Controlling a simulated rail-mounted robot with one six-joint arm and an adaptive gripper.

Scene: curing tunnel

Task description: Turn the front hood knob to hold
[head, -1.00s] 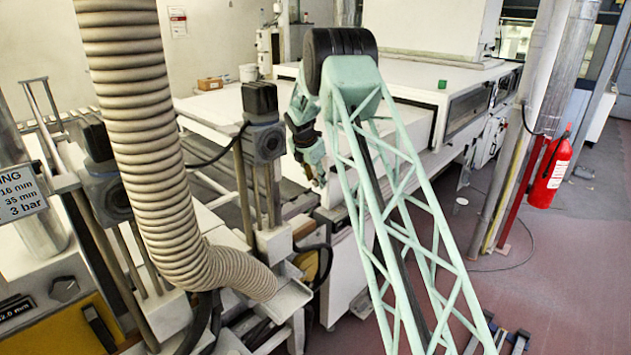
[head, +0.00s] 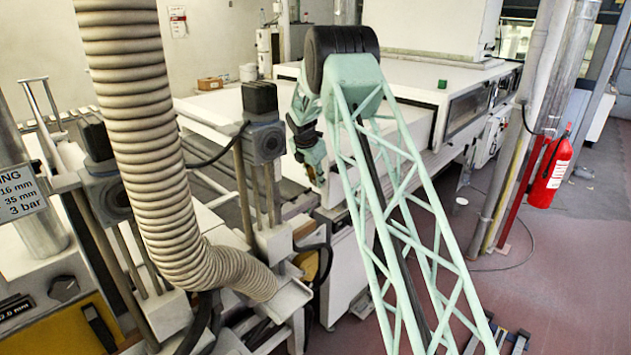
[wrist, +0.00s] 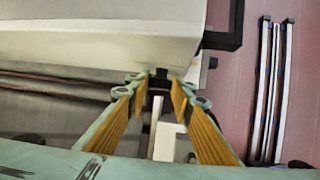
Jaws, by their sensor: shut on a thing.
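The white hood (wrist: 100,35) fills the upper left of the wrist view, its lower edge just beyond my fingertips. My gripper (wrist: 160,82) has its two yellow-padded fingers closing in on a small dark part at this edge, which I take to be the front hood knob (wrist: 160,75). The fingers mostly hide the knob, and its setting cannot be read. In the head view my gripper (head: 319,180) is small, against the front of the white machine (head: 405,115), left of my green lattice arm. The knob cannot be made out there.
A ribbed hose (head: 135,120) and grey posts with dark motor blocks (head: 264,140) stand to the left of my arm. A pole and a red fire extinguisher (head: 549,172) stand on the right. The reddish floor (head: 560,290) at lower right is mostly open.

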